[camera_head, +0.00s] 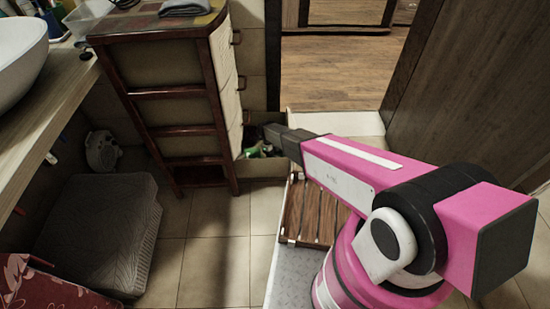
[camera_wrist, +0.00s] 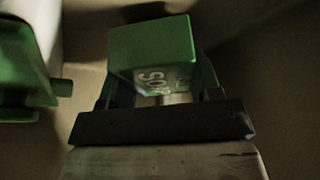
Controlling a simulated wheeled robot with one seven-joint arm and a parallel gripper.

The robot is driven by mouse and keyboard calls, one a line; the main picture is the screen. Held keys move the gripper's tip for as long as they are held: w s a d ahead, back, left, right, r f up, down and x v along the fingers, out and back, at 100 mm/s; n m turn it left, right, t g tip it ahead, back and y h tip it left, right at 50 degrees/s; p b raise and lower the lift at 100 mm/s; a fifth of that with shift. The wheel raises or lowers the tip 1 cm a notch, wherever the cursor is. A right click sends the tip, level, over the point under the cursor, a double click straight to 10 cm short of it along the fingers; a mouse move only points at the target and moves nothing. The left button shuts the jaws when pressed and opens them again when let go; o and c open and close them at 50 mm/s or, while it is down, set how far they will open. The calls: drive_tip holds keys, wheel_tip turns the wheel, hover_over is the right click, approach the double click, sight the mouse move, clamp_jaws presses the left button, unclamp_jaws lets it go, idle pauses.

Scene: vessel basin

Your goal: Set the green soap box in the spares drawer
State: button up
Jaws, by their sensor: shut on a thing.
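The green soap box (camera_wrist: 150,48), with pale lettering on one face, sits between the fingers of my gripper (camera_wrist: 160,98) in the wrist view. My gripper is shut on it. In the head view my arm reaches down to an open low drawer (camera_head: 264,168) of the wooden cabinet, which I take to be the spares drawer. Small green shapes (camera_head: 254,153) show in or over this drawer, and I cannot tell which is the soap box. The fingertips are hard to make out there. Whether the box touches the drawer floor is not visible.
A green and white object (camera_wrist: 28,75) is close on the left in the wrist view. The cabinet (camera_head: 170,95) stands left of the drawer. A slatted wooden mat (camera_head: 306,212) lies below my arm. A grey cushion-like block (camera_head: 98,230) is at lower left, with bare tiles between.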

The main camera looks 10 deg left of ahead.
drive_tip(key=shift+f, duration=0.75)
drive_tip(key=o, duration=1)
drive_tip(key=shift+f, duration=0.1)
drive_tip(key=shift+o, duration=0.2)
drive_tip(key=v, duration=1.2)
